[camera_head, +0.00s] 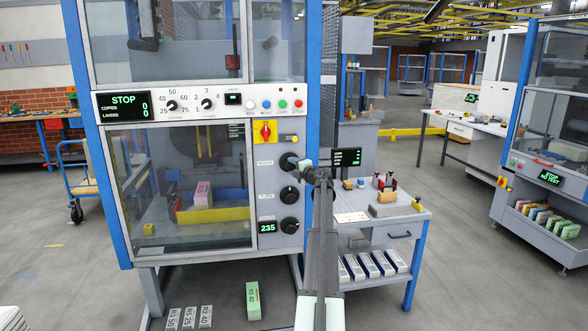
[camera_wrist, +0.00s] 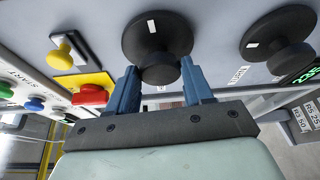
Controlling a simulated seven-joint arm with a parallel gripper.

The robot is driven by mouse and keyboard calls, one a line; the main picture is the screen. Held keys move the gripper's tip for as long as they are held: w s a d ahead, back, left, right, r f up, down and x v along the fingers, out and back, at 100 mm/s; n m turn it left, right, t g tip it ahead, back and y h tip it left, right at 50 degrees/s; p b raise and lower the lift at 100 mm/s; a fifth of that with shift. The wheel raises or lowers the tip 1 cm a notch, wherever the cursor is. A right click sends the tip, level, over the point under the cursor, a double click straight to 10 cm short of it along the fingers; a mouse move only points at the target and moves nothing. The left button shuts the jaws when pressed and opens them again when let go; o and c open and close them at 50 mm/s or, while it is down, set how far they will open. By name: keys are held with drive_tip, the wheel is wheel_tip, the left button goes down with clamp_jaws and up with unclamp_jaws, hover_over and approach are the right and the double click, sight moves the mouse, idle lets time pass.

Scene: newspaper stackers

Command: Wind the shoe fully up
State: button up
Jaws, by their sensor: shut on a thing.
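My gripper (camera_head: 309,173) is at the right side of the machine's control panel. In the wrist view, its blue fingers (camera_wrist: 159,72) are shut on the grip of a black round knob (camera_wrist: 148,24) with a white mark. In the head view this is the top knob (camera_head: 289,161) of three. The middle knob (camera_head: 289,195) and bottom knob (camera_head: 289,225) are free; the middle one also shows in the wrist view (camera_wrist: 270,32). A green display (camera_head: 268,227) reads 235. Behind the window, a pink block (camera_head: 203,196) stands by a yellow bar (camera_head: 212,214). I cannot tell which part is the shoe.
A red-and-yellow switch (camera_head: 265,132) sits above the knobs, close to my fingers in the wrist view (camera_wrist: 90,95). The upper panel display (camera_head: 124,105) reads STOP. A side table (camera_head: 372,228) stands right of the machine. A green block (camera_head: 253,301) is on the floor.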

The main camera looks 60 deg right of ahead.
drive_tip(key=shift+n, duration=0.3)
idle(0.4)
drive_tip(key=o, duration=1)
drive_tip(key=shift+o, duration=0.2)
drive_tip(key=v, duration=1.3)
drive_tip(key=shift+s+a+r, duration=0.15)
drive_tip(key=shift+s, duration=0.25)
